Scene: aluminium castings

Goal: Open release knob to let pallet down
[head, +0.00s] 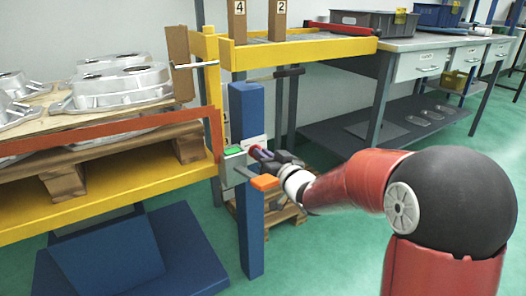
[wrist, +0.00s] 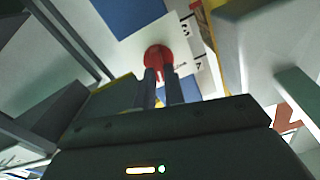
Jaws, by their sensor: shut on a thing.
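The release knob is the round red knob (wrist: 158,52) in the wrist view, on a pale panel. My gripper (wrist: 159,74) has its two narrow fingers shut on it. In the head view my gripper (head: 262,154) reaches from the right to a small control box (head: 232,168) on the blue post (head: 248,110); it mostly hides the knob there. The wooden pallet (head: 62,182) rests on the raised yellow lift platform (head: 90,207) at left and carries silver castings (head: 122,86). Whether the knob is turned cannot be told.
An orange handle (head: 265,182) sticks out just below my gripper. A red bar (head: 110,138) crosses in front of the pallet. The blue lift base (head: 180,255) lies on the floor. A workbench (head: 430,50) with bins stands behind at right.

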